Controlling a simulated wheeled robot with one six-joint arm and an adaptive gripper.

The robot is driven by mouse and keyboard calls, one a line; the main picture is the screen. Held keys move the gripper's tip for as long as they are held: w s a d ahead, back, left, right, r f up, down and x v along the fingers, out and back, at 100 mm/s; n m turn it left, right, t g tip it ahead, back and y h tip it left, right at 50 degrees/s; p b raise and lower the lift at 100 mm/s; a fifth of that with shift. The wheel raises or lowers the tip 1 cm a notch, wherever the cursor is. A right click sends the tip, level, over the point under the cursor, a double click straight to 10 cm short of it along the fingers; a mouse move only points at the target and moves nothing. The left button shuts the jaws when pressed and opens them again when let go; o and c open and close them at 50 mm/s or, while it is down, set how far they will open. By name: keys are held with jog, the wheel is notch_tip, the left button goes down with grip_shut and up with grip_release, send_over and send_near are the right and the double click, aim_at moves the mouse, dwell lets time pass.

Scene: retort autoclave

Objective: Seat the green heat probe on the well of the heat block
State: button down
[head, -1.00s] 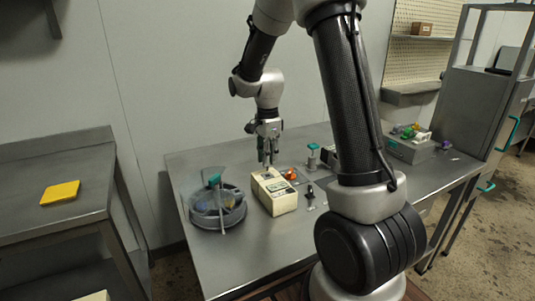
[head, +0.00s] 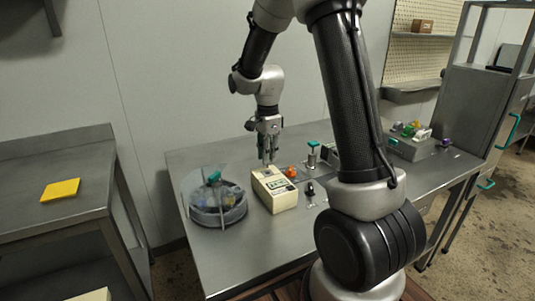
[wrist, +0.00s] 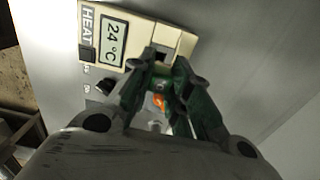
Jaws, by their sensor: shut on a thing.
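My gripper (head: 268,160) points down over the far end of the cream heat block (head: 276,194). In the wrist view my gripper (wrist: 166,62) has its fingertips close together beside the pale end of the heat block (wrist: 147,14). The block's display reads 24 °C. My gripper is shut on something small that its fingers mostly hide. I take it to be the green heat probe, but I cannot make out its outline apart from the greenish fingers. The well is not clearly visible, and I cannot tell whether the probe touches it.
A round grey carousel (head: 205,216) with clear panels stands left of the block. An orange object (head: 291,172), a dark knob (head: 310,188) and a green-topped fixture (head: 313,146) stand to its right. The front of the table is clear. A yellow pad (head: 61,190) lies on the left bench.

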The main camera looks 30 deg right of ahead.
jog(key=shift+f, duration=0.2)
jog(key=shift+f, duration=0.75)
jog(key=shift+f, duration=0.15)
jog(key=shift+f, duration=0.5)
jog(key=shift+f, duration=0.2)
dwell(0.9)
jog(key=shift+f, duration=0.3)
jog(key=shift+f, duration=0.1)
dwell(0.4)
